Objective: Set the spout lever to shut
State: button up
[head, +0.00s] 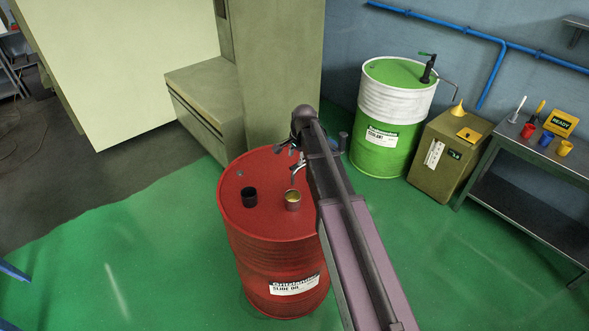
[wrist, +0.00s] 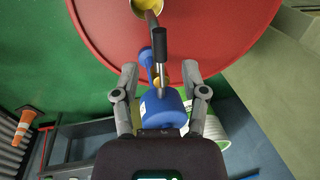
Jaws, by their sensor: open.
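The spout lever (wrist: 159,43) is a grey rod with a black grip, in the wrist view. Its grip points toward the cup. The rod meets a blue body (wrist: 160,108) that carries a label. My gripper (wrist: 159,73) is open, with one finger on each side of the lever; I see no contact. The silver spout (head: 298,171) hangs over the red drum beside a metal cup with yellow content (head: 292,200); this cup (wrist: 146,4) is cut by the wrist view's top edge. In the head view my arm hides the blue body, and the lever is hard to make out.
A black cup (head: 249,196) stands on the red drum (head: 262,168), left of the metal cup. A beige machine (head: 270,75) rises behind the drum. A green and white drum (head: 396,105) and a bench (head: 540,165) stand to the right. Green floor is free at left.

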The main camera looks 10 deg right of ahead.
aim_at(294, 166)
jog(key=shift+w+a+f+b, duration=0.1)
jog(key=shift+w+f+b, duration=0.1)
jog(key=shift+f+b, duration=0.8)
jog(key=shift+w+a+f+b, duration=0.1)
jog(key=shift+w+f+b, duration=0.1)
jog(key=shift+f+b, duration=0.75)
jog(key=shift+f, duration=0.15)
grip_shut()
